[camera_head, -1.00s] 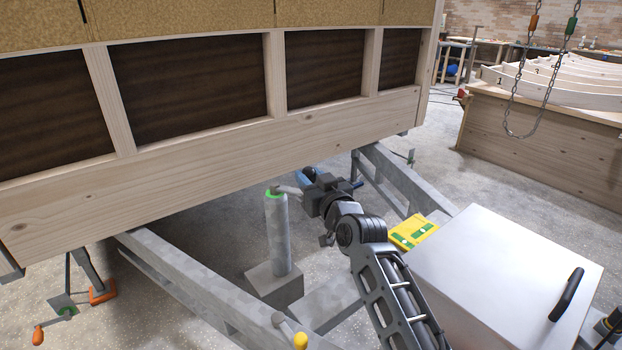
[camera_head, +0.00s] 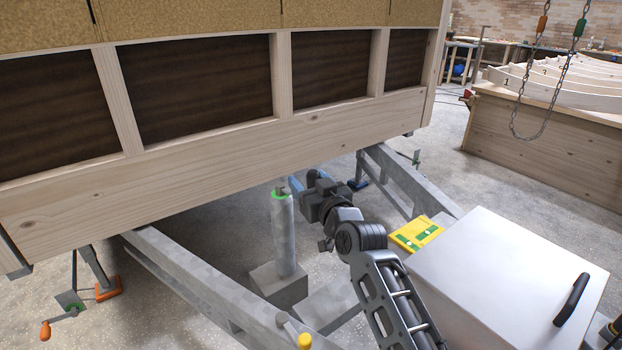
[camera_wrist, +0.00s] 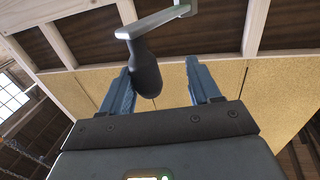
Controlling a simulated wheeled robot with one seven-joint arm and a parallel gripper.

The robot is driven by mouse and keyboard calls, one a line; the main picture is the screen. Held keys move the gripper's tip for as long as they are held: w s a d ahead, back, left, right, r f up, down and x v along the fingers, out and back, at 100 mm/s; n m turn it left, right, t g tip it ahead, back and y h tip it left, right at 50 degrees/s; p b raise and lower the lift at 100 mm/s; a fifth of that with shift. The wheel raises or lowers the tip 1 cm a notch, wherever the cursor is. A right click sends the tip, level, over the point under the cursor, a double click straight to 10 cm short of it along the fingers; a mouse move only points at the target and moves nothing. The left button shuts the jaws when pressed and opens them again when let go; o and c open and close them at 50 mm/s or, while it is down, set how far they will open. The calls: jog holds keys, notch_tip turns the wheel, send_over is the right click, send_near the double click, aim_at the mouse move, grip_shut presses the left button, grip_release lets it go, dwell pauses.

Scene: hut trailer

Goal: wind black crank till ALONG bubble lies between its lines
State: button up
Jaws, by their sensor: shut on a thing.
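The black crank's grip (camera_wrist: 146,74) hangs from its pale metal arm (camera_wrist: 155,22) between the blue fingers of my gripper (camera_wrist: 162,88) in the wrist view, close against the left finger. My gripper (camera_head: 294,184) is shut on this grip beside the top of the grey jack post (camera_head: 281,235) with a green collar. In the head view the grip is hidden. The yellow level (camera_head: 416,235) lies beside the white box, with two green vials set at right angles. The vials are too small to read the bubble or its lines, and I cannot tell which is ALONG.
The trailer's wooden side beam (camera_head: 200,175) hangs over the post. Grey frame rails (camera_head: 190,275) run on both sides. An orange-handled crank (camera_head: 45,330) is at lower left and a yellow-knobbed one (camera_head: 304,341) in front. The white box (camera_head: 500,265) stands right of my arm.

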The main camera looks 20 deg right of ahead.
jog(key=s+a+p, duration=0.3)
jog(key=s+p, duration=0.3)
jog(key=s, duration=0.1)
jog(key=shift+a, duration=0.25)
dwell(0.5)
jog(key=shift+s, duration=0.15)
dwell(0.3)
jog(key=s+d+b, duration=0.1)
jog(key=s, duration=0.6)
jog(key=shift+s, duration=0.35)
jog(key=shift+f, duration=0.1)
